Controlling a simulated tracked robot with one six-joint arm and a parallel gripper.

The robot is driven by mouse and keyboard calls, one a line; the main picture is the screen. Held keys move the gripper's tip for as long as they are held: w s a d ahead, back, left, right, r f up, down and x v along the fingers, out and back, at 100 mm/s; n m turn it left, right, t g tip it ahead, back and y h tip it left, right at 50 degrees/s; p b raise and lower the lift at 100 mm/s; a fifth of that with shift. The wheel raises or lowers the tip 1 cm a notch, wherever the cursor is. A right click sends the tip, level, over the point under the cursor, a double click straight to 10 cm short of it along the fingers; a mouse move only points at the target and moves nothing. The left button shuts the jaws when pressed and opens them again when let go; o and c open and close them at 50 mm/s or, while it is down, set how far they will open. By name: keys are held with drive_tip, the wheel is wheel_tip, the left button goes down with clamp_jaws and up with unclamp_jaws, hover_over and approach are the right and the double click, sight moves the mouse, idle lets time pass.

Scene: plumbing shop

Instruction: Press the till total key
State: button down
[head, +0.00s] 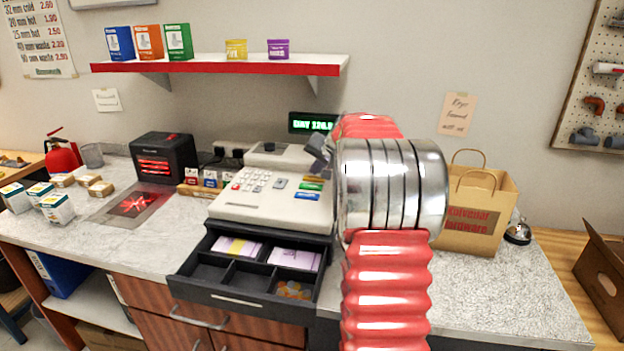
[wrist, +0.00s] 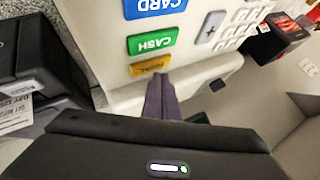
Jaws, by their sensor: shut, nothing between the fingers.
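The till (head: 270,208) stands on the counter with its cash drawer (head: 240,298) open. In the wrist view its orange key (wrist: 150,65), with upside-down lettering that seems to read TOTAL, lies beside the green CASH key (wrist: 152,40) and the blue CARD key (wrist: 152,7). My gripper (wrist: 160,80) is shut and empty, its fingertips at the lower right edge of the orange key. I cannot tell whether they touch it. In the head view my gripper (head: 319,160) is over the back right of the till, partly hidden by my arm.
A green-lit display (head: 313,123) stands behind the till. A paper bag (head: 476,212) and a counter bell (head: 518,232) are to the right. A black box with red bars (head: 164,158) is to the left. A shelf (head: 220,65) runs above.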

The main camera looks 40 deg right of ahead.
sight(315, 180)
drive_tip(key=shift+r, duration=0.1)
wheel_tip(315, 180, up, 6)
drive_tip(key=shift+f, duration=0.1)
idle(0.9)
drive_tip(key=shift+a, duration=0.1)
idle(0.7)
drive_tip(key=s+a+r+n+g+y, duration=0.1)
drive_tip(key=s+a+n, duration=0.3)
drive_tip(key=a, duration=1)
drive_tip(key=s+a+r+n+y, duration=0.15)
drive_tip(key=s+a, duration=0.45)
drive_tip(key=a, duration=0.8)
drive_tip(key=s+a+f+n, duration=0.2)
drive_tip(key=s+a, duration=0.3)
drive_tip(key=s, duration=0.3)
drive_tip(key=s+a+f+n+g, duration=0.1)
drive_tip(key=s+a+f+n, duration=0.1)
drive_tip(key=s+a+f, duration=0.3)
drive_tip(key=s+a+f+n+g, duration=0.1)
drive_tip(key=s+a+f+n, duration=0.2)
drive_tip(key=s+a, duration=0.3)
drive_tip(key=s, duration=0.4)
drive_tip(key=shift+s+f, duration=0.25)
drive_tip(key=shift+s, duration=0.1)
